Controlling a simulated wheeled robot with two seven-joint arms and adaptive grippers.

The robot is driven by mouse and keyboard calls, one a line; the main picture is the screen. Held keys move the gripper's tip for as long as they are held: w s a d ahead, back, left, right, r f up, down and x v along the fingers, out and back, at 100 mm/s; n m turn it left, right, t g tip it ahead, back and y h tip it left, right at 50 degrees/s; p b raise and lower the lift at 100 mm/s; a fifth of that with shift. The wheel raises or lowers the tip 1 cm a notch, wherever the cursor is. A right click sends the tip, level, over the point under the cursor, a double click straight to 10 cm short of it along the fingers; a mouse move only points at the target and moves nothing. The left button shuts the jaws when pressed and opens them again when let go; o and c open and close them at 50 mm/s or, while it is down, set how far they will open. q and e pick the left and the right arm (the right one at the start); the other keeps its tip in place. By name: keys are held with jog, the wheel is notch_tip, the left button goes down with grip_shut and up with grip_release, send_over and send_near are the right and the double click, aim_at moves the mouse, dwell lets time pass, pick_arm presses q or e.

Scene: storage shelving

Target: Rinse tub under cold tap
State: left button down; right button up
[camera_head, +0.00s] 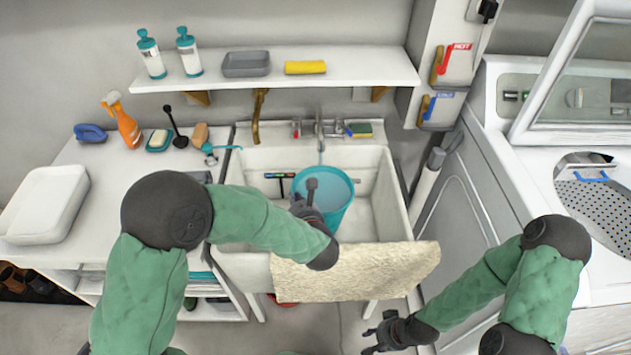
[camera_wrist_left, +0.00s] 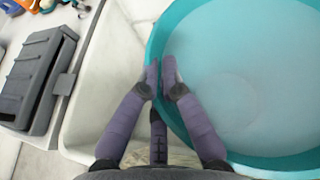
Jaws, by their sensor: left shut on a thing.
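The teal tub (camera_head: 338,222) stands in the white sink (camera_head: 380,218), below the tap (camera_head: 320,130). In the left wrist view the tub (camera_wrist_left: 157,45) has a pale, cloudy-looking inside, perhaps water. My left gripper (camera_head: 308,205) is at the tub's near left rim; in the left wrist view its purple fingers (camera_wrist_left: 161,75) are shut on that rim. The red lever marked HOT (camera_head: 445,60) and the blue lever marked COLD (camera_head: 430,107) are on the panel right of the sink. My right gripper (camera_head: 372,335) is open and empty, low in front of the sink.
A cream towel (camera_head: 355,272) hangs over the sink's front edge. A sponge (camera_head: 360,129) lies by the tap. The left counter (camera_head: 110,185) holds an orange spray bottle (camera_head: 123,122) and a white basin (camera_head: 45,205). A shelf (camera_head: 350,70) runs above; a washer stands right.

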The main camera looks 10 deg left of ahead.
pick_arm(q)
jog(key=s+d+r+p, duration=0.1)
jog(key=s+r+p, duration=0.1)
jog(key=r, duration=0.3)
jog(key=s+r+p, duration=0.1)
jog(key=r+p, duration=0.2)
jog(key=r, duration=0.1)
jog(key=shift+s+d+r, duration=0.35)
jog(key=shift+r, duration=0.05)
dwell(0.4)
